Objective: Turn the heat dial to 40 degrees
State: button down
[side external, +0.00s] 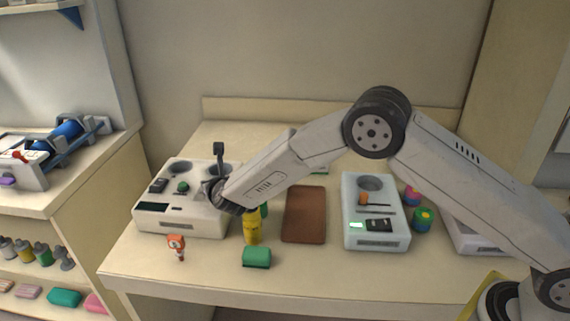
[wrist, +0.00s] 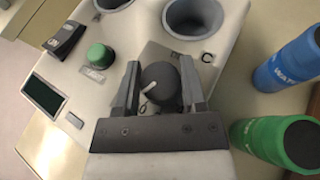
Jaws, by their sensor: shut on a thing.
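The heat dial (wrist: 158,84) is a round dark knob with a white pointer line, on the sloped top of a white device (side external: 150,218). In the wrist view the pointer slants toward the lower left; I cannot read a degree scale. My gripper (wrist: 160,70) is shut on the dial, one finger on each side. In the side external view my gripper (side external: 214,190) reaches down at the device's right side, and the arm hides the dial. The device also has a green knob (wrist: 101,55), a dark display (wrist: 44,95) and two round wells.
A green bottle (wrist: 262,138) and a blue bottle (wrist: 288,66) stand close right of the device. A yellow bottle (side external: 251,229), green block (side external: 256,257) and orange-headed figure (side external: 176,243) are in front. A brown board (side external: 304,214) and another white device (side external: 376,241) are further right.

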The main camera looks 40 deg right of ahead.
jog(key=shift+n+y, duration=1)
jog(key=shift+y, duration=0.2)
jog(key=shift+n+y, duration=1.1)
jog(key=shift+y, duration=0.1)
jog(key=shift+c, duration=0.8)
grip_release()
jog(key=shift+s, duration=0.1)
jog(key=v, duration=0.7)
jog(key=shift+s, duration=0.25)
jog(key=shift+r, duration=0.1)
